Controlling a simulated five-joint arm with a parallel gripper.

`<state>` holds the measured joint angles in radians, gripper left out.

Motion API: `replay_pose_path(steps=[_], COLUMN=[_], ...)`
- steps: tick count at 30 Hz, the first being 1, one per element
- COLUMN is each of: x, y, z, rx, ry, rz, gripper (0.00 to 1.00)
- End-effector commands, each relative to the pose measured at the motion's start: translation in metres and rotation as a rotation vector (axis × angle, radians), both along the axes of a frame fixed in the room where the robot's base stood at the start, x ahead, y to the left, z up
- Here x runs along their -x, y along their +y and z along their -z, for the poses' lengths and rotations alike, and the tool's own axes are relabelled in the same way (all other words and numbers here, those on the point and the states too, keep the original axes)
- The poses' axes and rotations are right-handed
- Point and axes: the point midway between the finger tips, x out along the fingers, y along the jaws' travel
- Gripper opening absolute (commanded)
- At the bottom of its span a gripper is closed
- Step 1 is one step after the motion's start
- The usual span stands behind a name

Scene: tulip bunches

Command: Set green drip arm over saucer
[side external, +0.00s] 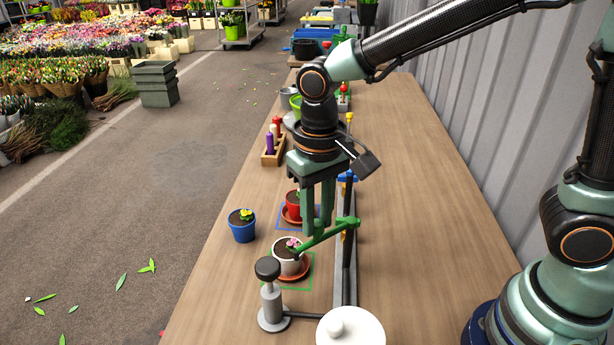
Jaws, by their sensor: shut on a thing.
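The green drip arm (335,229) reaches left from the dark rail (345,275). Its free tip shows over the white pot (287,262) with a pink flower. That pot stands on a terracotta saucer (303,272) inside a green square outline (311,270) on the table. My gripper (317,231) points down and is shut on the green drip arm partway along it. The fingers hide part of the arm. I cannot tell the tip's exact height above the pot.
A red pot (292,204) on another saucer stands behind, in a blue outline. A blue pot (242,229) stands near the table's left edge. A grey pump (271,303) and a white round lid (349,327) are in front. The table's right side is clear.

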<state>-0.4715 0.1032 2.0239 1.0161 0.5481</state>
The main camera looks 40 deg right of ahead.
Motion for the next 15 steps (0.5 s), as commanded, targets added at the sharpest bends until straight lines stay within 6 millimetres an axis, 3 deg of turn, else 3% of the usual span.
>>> replay_pose_path(steps=[15], x=[-0.035], y=[-0.011], z=[-0.001], rx=[-0.003], ry=[-0.005], rz=[0.473], gripper=[0.0])
